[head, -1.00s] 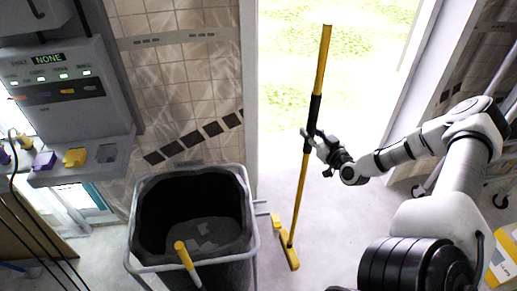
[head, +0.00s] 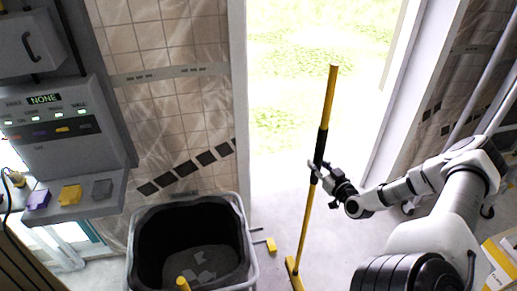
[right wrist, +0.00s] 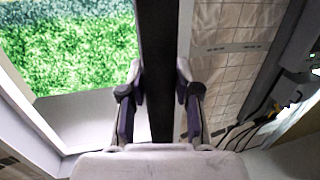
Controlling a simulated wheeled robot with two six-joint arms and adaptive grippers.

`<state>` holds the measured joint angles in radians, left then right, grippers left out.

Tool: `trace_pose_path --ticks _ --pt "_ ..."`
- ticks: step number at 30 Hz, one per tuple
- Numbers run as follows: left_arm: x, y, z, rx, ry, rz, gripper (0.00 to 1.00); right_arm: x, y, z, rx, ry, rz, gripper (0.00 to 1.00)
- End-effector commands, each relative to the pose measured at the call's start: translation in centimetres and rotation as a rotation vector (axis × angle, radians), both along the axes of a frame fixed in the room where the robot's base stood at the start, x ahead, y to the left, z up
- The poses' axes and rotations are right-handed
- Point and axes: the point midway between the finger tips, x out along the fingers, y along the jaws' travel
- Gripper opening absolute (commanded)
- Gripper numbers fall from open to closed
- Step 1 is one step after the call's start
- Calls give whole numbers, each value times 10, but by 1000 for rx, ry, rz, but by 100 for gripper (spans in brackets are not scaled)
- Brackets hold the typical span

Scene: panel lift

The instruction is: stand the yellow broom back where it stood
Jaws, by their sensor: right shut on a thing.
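The yellow broom (head: 328,105) stands nearly upright, leaning slightly, in the doorway in the head view. It has a black grip section on its handle, and its yellow head (head: 293,272) is low, near the floor, partly cut off by the bottom edge. I cannot tell whether it touches the floor. My right gripper (head: 318,172) is shut on the handle around the lower end of the black section. In the right wrist view the dark handle (right wrist: 157,60) runs between the two fingers (right wrist: 158,100). My left gripper is not in view.
A black bin with a grey rim (head: 245,225) stands left of the broom, with rubble inside. A small yellow bracket (head: 271,244) sticks out beside it. A grey panel (head: 60,125) reading "NONE" is at the left. The open doorway (head: 300,110) lies behind the broom.

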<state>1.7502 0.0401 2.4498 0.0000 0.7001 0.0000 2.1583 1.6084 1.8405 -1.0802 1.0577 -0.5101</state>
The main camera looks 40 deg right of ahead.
Motion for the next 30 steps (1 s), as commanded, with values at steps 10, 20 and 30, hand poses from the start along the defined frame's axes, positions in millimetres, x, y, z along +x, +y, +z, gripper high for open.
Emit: trace_pose_path --ticks 10,20,30 --pt "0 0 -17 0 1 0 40 12 23 -3 6 -5 1 0" --pt "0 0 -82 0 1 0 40 46 84 -10 6 -9 2 0" --pt "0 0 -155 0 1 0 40 71 130 -8 -6 0 7 0"
